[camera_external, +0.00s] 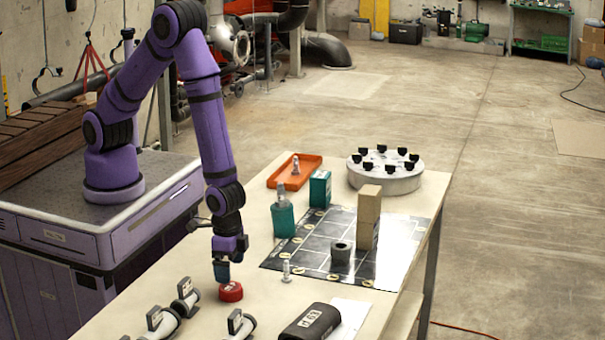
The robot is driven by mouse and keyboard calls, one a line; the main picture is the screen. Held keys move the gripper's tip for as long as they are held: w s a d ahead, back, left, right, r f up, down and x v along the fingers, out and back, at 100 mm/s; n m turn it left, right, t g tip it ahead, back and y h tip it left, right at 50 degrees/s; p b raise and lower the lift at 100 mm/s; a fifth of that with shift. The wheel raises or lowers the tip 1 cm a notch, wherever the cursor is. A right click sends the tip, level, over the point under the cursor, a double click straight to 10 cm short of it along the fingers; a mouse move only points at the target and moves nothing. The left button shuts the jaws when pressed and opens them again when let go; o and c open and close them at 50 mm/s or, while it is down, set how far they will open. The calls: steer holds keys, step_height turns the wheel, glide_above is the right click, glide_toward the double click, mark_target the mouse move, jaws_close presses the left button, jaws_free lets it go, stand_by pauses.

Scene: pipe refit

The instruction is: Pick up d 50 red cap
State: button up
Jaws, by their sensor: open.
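A short round red cap (231,292) lies on the pale workbench (180,318) near its left edge. My gripper (222,272) points down just above and slightly left of the cap. The gripper is open, though its fingers look small and dark here and the gap between them is hard to make out. I cannot tell whether the fingertips touch the cap. The cap's label is too small to read.
A small bolt (286,272) stands right of the cap. White pipe fittings (188,300) lie in front, beside a dark case (310,323).

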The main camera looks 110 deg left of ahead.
mark_target(231, 287)
steer(key=shift+s+a+f, duration=0.1)
steer(key=shift+f, duration=1.6)
steer(key=shift+a+f, duration=0.1)
steer(key=shift+f, duration=1.55)
steer(key=shift+c, duration=0.4)
steer(key=c, duration=0.9)
